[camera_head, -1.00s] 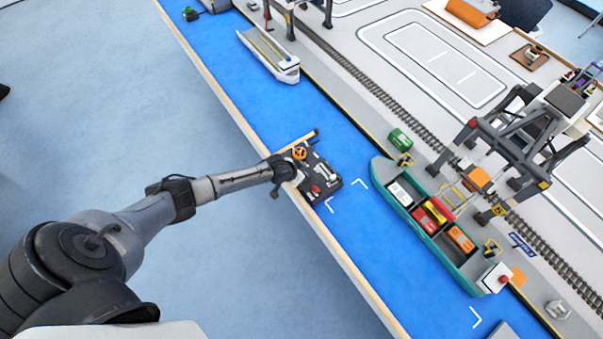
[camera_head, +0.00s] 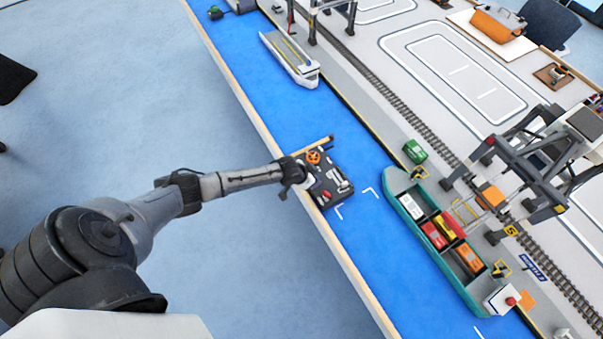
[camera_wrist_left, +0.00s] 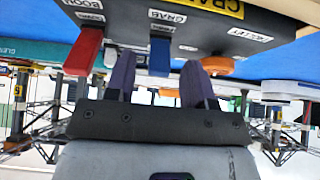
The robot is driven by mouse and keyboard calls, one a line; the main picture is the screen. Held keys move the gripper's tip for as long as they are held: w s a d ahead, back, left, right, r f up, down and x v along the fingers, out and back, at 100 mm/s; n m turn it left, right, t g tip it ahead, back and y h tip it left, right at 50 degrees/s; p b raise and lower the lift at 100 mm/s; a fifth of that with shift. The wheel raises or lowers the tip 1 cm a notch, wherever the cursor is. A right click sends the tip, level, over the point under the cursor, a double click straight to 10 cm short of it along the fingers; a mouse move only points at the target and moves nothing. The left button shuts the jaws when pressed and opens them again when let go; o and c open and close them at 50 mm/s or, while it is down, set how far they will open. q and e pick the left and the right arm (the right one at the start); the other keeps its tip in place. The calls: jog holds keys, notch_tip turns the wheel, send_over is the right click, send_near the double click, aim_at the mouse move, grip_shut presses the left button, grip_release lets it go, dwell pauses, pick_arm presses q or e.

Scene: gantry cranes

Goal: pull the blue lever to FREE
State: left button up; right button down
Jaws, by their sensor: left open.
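The dark control box (camera_head: 341,183) sits at the near edge of the blue water strip in the head view. My left gripper (camera_head: 299,178) is at the box's near side. In the left wrist view the box (camera_wrist_left: 190,35) fills the top, seen upside down. The blue lever (camera_wrist_left: 160,57) sticks out below a label that seems to read GRAB. My left gripper (camera_wrist_left: 160,82) is open, its two dark fingers on either side of the blue lever in the picture. I cannot tell whether they touch it. The FREE marking is not readable. My right gripper is not in view.
A red lever (camera_wrist_left: 83,50) stands beside the blue one, under a BOOM label. An orange knob (camera_wrist_left: 218,65) is on the other side, close to a finger. A teal ship (camera_head: 437,238) and a gantry crane (camera_head: 530,160) lie to the right.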

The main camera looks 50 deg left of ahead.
pick_arm(q)
jog(key=p+v, duration=0.1)
jog(key=v, duration=1.1)
jog(key=shift+s+p, duration=0.2)
jog(key=shift+p, duration=0.2)
jog(key=shift+r, duration=0.1)
dwell(0.6)
dwell(0.4)
